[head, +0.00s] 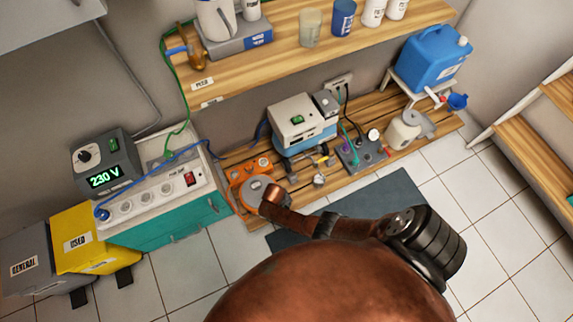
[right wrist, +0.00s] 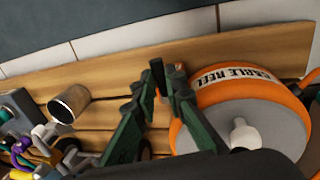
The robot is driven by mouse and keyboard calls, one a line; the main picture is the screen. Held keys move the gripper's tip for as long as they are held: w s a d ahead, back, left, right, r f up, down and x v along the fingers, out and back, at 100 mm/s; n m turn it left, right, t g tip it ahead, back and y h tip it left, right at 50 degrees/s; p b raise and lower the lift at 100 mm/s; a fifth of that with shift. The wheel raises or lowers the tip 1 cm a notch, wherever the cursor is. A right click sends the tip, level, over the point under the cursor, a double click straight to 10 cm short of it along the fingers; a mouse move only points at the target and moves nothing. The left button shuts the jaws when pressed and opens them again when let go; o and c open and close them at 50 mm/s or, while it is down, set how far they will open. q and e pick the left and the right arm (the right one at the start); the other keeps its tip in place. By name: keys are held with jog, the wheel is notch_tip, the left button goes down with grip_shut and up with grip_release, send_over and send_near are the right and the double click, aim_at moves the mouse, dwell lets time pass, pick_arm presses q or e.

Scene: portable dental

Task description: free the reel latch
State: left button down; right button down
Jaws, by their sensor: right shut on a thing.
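The orange cable reel (right wrist: 235,105) with a grey face and a white knob (right wrist: 243,134) fills the right side of the right wrist view, beside the fingers. It also shows in the head view (head: 256,190), on the slatted bench near my arm's end. My right gripper (right wrist: 167,84) has dark green fingers that converge beside the reel's left rim. It is shut on a small dark part, seemingly the reel latch (right wrist: 157,69); the fingertips hide most of it. In the head view my copper arm covers the fingers. My left gripper is not in view.
The slatted bench (head: 236,148) also holds a white-and-blue machine (head: 301,125) and a blue jug (head: 432,58). A teal cabinet (head: 170,229) and yellow bin (head: 92,240) stand left.

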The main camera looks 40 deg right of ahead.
jog(key=shift+s+a+m, duration=0.1)
jog(key=shift+m, duration=0.2)
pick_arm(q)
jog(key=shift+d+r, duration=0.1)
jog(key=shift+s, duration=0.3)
pick_arm(e)
jog(key=c, duration=2)
grip_release()
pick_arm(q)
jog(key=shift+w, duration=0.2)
pick_arm(e)
jog(key=r, duration=0.4)
jog(key=a+r, duration=0.1)
jog(key=r, duration=0.3)
jog(key=a+r, duration=0.1)
jog(key=r, duration=0.2)
jog(key=shift+w+a+r, duration=0.1)
jog(key=shift+w+r, duration=0.3)
